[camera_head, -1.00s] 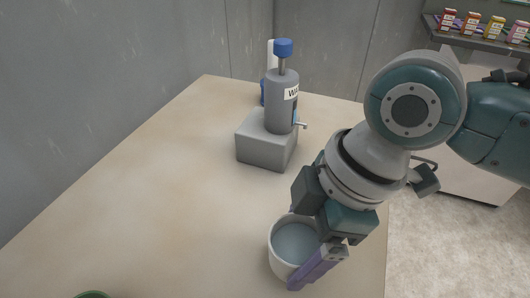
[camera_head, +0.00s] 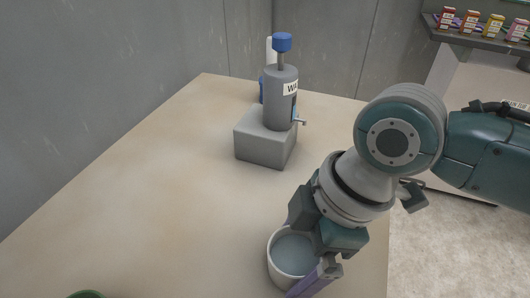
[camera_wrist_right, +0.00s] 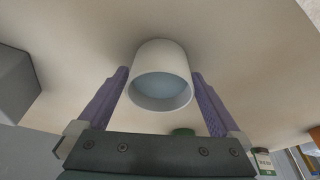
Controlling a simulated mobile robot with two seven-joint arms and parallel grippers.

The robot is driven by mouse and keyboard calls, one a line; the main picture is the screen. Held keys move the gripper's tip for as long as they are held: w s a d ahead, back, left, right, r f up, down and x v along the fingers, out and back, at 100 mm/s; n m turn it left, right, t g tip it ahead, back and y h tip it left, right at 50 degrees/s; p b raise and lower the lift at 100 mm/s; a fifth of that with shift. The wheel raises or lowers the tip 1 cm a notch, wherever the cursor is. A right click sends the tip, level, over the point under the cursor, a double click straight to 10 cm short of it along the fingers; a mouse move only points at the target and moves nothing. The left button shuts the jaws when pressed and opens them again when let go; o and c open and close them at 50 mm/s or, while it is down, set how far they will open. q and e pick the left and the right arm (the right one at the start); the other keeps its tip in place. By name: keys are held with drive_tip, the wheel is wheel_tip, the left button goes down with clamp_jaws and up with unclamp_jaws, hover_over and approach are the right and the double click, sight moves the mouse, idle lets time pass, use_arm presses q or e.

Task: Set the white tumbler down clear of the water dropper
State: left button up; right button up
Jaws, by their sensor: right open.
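The white tumbler (camera_head: 274,268) is near the right edge of the table in the head view, upright, with a grey-blue inside. It also shows in the right wrist view (camera_wrist_right: 162,55). My right gripper (camera_wrist_right: 160,74) is open, its purple fingers on either side of the tumbler with narrow gaps. In the head view one finger shows at the tumbler's near right side; the other is hidden. The water dropper (camera_head: 281,105), a grey bottle with a blue cap on a grey block (camera_head: 263,145), stands farther back, well apart from the tumbler. My left gripper is not in view.
The table (camera_head: 150,200) is bare to the left of the tumbler and between it and the dropper. A green rim (camera_head: 88,294) shows at the bottom edge. A shelf with small coloured bottles (camera_head: 470,25) is at the back right, off the table.

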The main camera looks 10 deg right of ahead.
drive_tip(key=p+v, duration=0.3)
drive_tip(key=v, duration=0.8)
drive_tip(key=shift+w+r, duration=0.1)
drive_tip(key=shift+r, duration=0.35)
drive_tip(key=s+a+m+t, duration=0.2)
drive_tip(key=s+m, duration=0.4)
drive_tip(key=m, duration=0.1)
drive_tip(key=s+d+f+m+h, duration=0.1)
drive_tip(key=s+d+m+h, duration=0.2)
drive_tip(key=s+d+m, duration=0.2)
drive_tip(key=d+m, duration=0.1)
drive_tip(key=d, duration=0.2)
drive_tip(key=shift+s+m+t, duration=0.3)
drive_tip(key=shift+m+t, duration=0.1)
drive_tip(key=shift+d+f, duration=0.1)
drive_tip(key=shift+f, duration=0.05)
